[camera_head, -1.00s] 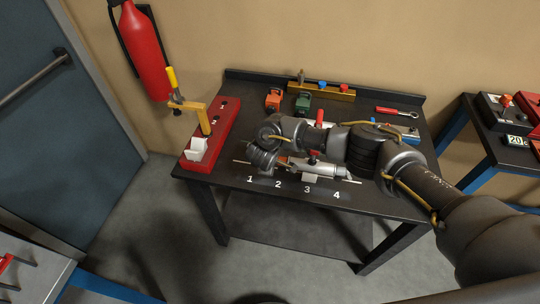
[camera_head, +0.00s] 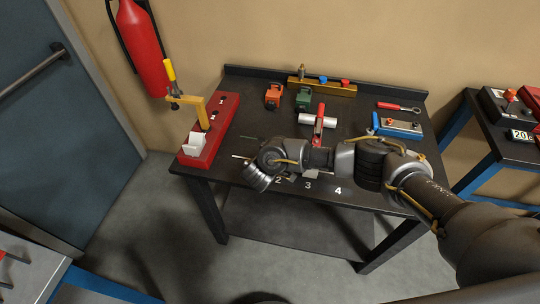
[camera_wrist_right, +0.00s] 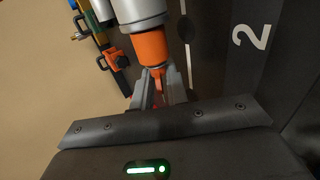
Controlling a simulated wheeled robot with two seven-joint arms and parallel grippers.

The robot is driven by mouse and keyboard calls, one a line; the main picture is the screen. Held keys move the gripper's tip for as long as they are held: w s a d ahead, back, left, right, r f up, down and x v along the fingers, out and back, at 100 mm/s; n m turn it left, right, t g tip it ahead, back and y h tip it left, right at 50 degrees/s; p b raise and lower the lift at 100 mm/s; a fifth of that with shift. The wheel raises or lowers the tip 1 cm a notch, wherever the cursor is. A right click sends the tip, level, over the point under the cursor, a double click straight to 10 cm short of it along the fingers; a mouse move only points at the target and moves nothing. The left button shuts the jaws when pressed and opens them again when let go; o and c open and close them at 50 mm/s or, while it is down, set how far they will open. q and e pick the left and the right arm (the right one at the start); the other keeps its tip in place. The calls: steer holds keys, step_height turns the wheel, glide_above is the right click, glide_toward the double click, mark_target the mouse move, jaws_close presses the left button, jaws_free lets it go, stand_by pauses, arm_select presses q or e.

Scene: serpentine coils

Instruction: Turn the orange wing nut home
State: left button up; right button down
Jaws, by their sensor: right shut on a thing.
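In the right wrist view, the orange wing nut (camera_wrist_right: 152,48) sits at the end of a pale cylinder (camera_wrist_right: 142,12). My right gripper (camera_wrist_right: 161,88) is shut on its narrow lower part, with one grey finger on each side. In the head view, my right wrist hangs over the front left of the table, near the printed 2. My own arm hides the nut and the fingertips there. My left gripper is in neither view.
A red block (camera_head: 203,150) with a yellow-handled clamp (camera_head: 171,78) stands at the table's left. An orange block (camera_head: 273,96), a green block (camera_head: 304,98), a red-handled tool (camera_head: 319,122) and a blue-edged fixture (camera_head: 398,126) stand farther back.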

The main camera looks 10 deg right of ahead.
steer(key=shift+w+r, duration=0.1)
steer(key=shift+r, duration=0.05)
steer(key=c, duration=1.4)
jaws_free()
steer(key=shift+c, duration=0.2)
steer(key=shift+s+a, duration=0.2)
steer(key=shift+s, duration=0.15)
steer(key=p+v, duration=0.1)
steer(key=v, duration=0.9)
steer(key=shift+p, duration=0.35)
steer(key=shift+d+r, duration=0.1)
